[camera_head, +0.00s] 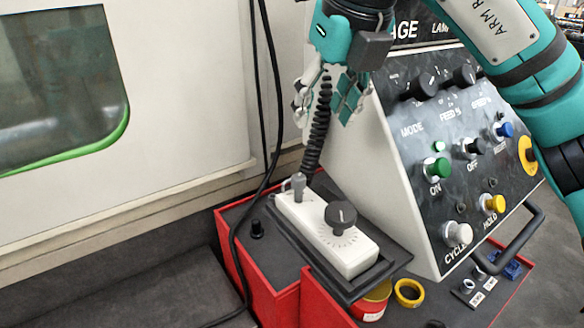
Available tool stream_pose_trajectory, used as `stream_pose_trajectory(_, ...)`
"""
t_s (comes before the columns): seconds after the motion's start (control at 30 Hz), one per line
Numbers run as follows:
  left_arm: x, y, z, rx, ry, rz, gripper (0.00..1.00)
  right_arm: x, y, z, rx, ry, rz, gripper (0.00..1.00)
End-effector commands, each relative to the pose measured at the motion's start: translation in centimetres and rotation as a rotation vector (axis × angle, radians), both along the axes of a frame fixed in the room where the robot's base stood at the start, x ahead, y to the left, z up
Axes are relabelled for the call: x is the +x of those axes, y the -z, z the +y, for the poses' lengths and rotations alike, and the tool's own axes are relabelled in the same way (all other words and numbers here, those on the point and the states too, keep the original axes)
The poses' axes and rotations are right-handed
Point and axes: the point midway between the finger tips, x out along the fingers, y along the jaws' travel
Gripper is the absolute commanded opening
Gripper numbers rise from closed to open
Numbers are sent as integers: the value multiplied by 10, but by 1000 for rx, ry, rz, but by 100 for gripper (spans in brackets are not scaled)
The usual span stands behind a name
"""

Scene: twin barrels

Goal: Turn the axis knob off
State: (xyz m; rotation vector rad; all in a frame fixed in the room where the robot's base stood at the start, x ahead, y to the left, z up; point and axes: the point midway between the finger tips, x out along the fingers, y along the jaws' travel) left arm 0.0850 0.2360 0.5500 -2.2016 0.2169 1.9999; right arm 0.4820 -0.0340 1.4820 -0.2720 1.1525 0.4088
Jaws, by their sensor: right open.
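A white handheld control box (352,259) lies in a black tray on top of a red-sided stand. It carries a large black round knob (341,217) with dial marks around it, and a smaller grey knob (298,187) near its far end. I cannot tell from labels which one is the axis knob. My right gripper (322,112) is teal and grey, points down with its fingers apart, and hangs above and behind the box. It is empty and clear of both knobs. A black coiled cable (319,130) shows between its fingers. My left gripper is out of view.
A sloped control panel (437,140) with several coloured buttons and black knobs stands right of the box. A black handle (515,243) projects from its lower right. A yellow ring (409,292) lies in front. Black cables hang along the white machine wall (190,80) at left.

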Motion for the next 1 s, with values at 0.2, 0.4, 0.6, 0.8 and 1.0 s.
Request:
stream_pose_trajectory(0.2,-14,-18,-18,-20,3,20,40,15,41,8,-1,-2,6,46)
stream_pose_trajectory(0.4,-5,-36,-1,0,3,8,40,30,81,16,-1,-1,7,46)
stream_pose_trajectory(0.6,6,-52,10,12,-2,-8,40,43,116,22,-1,-1,5,46)
stream_pose_trajectory(0.8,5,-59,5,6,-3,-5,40,51,137,26,0,0,2,46)
stream_pose_trajectory(1.0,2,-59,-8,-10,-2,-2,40,53,143,27,0,0,1,46)
